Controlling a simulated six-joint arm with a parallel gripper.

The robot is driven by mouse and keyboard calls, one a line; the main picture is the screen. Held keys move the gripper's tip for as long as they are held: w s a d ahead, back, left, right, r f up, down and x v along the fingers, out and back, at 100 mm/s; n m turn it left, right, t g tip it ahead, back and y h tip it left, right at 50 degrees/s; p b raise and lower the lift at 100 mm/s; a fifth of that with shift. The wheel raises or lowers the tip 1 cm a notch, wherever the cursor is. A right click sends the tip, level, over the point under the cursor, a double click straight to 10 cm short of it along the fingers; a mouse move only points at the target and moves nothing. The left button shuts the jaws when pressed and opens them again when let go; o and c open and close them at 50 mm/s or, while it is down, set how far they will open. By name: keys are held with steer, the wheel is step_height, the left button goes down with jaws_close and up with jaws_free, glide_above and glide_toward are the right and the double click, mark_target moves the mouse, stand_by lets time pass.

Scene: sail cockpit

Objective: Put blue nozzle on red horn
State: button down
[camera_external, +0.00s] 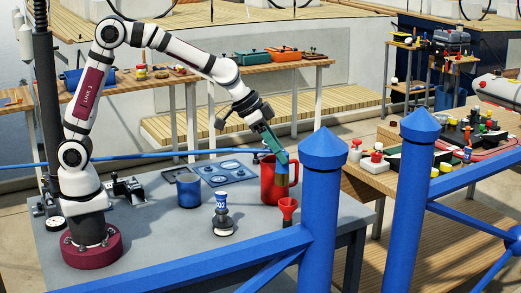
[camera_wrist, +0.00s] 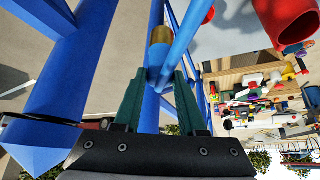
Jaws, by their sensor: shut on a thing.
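My gripper (camera_external: 281,156) has green fingers and is shut on the blue nozzle (camera_external: 283,160), which has a brass-coloured end (camera_external: 281,178) pointing down. In the wrist view the blue nozzle (camera_wrist: 158,76) sits between the fingertips (camera_wrist: 160,84), with its brass part (camera_wrist: 160,36) beyond them. The red horn (camera_external: 288,206) stands funnel-like, wide end up, near the table's right front edge, below the held nozzle and apart from it. In the wrist view a small red shape (camera_wrist: 208,15) at the top edge looks like part of the horn.
A red jug (camera_external: 268,184) stands just behind the horn, close to the held nozzle. A blue railing post (camera_external: 321,205) rises close on the right.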

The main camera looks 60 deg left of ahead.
steer(key=w+a+f, duration=0.2)
steer(key=f, duration=0.1)
steer(key=w+a+f, duration=0.2)
steer(key=f, duration=0.1)
steer(key=w+a+f, duration=0.2)
steer(key=f, duration=0.1)
steer(key=shift+f, duration=0.1)
steer(key=shift+c, duration=2.4)
jaws_free()
steer(key=shift+d, duration=0.1)
